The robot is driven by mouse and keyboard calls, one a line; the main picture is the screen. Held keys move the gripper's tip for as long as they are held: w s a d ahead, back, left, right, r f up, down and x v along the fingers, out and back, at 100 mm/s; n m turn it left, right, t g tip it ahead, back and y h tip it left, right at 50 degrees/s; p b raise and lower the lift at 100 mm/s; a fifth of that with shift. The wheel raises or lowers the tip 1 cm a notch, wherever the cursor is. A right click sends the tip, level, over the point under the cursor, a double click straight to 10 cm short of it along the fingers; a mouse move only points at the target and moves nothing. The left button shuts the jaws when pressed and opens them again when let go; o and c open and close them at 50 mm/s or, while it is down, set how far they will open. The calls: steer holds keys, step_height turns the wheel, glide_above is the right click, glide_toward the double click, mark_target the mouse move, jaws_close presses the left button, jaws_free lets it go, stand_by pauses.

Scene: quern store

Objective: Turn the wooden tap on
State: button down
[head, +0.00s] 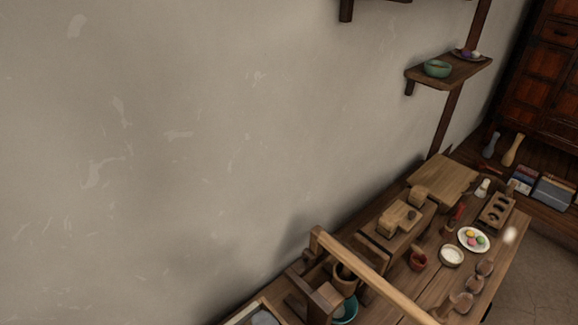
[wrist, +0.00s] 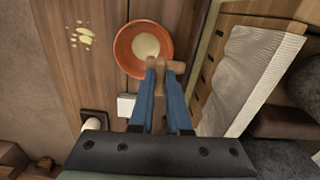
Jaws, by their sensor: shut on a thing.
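The wooden tap (wrist: 174,66) shows in the wrist view as a small brown piece at my fingertips. My gripper (wrist: 163,72), with blue fingers, is shut on it. Parts of the tap are hidden by the fingers, and I cannot tell how far it is turned. An orange bowl (wrist: 122,60) with pale contents lies beyond the fingertips, partly covered by the tap in the picture. I cannot make out the tap or my gripper in the head view.
In the wrist view a pale cloth-like sheet (wrist: 250,75) lies right of the gripper, and a small white block (wrist: 126,105) lies left. In the head view, a plate (head: 463,245) of coloured balls, a white bowl (head: 451,256) and several wooden things crowd the table.

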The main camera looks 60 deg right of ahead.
steer(key=n+p, duration=0.1)
steer(key=n, duration=0.3)
steer(key=shift+r+n+p, duration=0.1)
steer(key=shift+n+p, duration=0.3)
steer(key=n+p, duration=0.1)
steer(key=n, duration=0.8)
steer(key=shift+p, duration=0.4)
steer(key=shift+n, duration=1.8)
steer(key=c, duration=0.9)
jaws_free()
